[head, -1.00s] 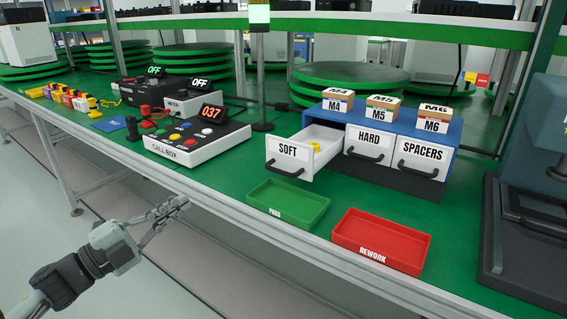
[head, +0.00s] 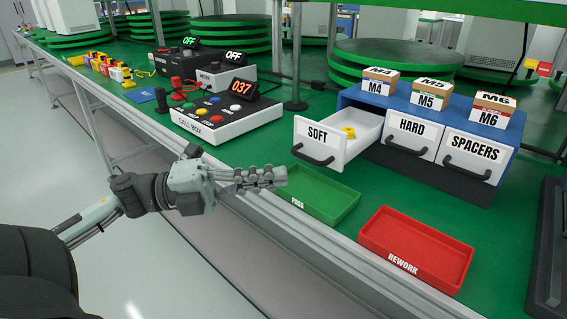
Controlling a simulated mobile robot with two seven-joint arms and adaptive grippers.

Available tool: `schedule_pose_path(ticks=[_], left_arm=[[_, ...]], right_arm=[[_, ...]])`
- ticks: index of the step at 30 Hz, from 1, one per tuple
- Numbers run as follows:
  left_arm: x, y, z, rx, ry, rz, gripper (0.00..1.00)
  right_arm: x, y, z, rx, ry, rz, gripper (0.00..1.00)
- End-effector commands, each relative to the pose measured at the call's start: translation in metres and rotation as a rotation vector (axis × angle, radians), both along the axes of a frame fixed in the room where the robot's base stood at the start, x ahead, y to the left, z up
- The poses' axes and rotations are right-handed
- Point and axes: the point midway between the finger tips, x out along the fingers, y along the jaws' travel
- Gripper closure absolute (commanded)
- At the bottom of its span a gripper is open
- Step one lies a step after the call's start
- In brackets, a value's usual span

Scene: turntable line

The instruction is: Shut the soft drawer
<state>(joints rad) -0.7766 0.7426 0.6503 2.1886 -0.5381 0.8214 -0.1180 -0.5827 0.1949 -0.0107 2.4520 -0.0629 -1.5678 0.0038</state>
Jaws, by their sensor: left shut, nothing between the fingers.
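The soft drawer (head: 326,139) is pulled out of the left bay of the blue drawer cabinet (head: 400,117). Its white front reads SOFT and has a dark bar handle (head: 312,155). A small yellow piece (head: 349,132) lies inside it. The hard drawer (head: 409,138) and the spacers drawer (head: 475,155) beside it are shut. My left gripper (head: 282,176) is shut and empty, in front of the soft drawer and to the left of its handle, apart from it in the picture. It is over the left end of the green tray. My right gripper is not in view.
The green PASS tray (head: 323,200) and the red REWORK tray (head: 417,245) lie in front of the cabinet. A call box (head: 228,118) stands to the left. Small labelled boxes, such as the M4 box (head: 378,82), stand on the cabinet.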

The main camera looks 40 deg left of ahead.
Motion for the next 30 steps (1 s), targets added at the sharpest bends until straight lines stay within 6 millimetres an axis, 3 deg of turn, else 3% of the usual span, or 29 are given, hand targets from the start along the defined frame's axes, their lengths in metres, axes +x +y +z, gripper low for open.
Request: schedule_pose_path(ticks=[6,23,30], left_arm=[[0.029,0.001,0.005,0.004,0.000,0.003,1.00],[0.037,0.001,0.006,0.004,0.001,0.005,1.00],[0.063,-0.001,0.007,0.003,-0.004,0.004,1.00]], right_arm=[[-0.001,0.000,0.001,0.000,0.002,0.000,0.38],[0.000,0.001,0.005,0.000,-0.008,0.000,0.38],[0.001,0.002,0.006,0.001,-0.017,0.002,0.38]])
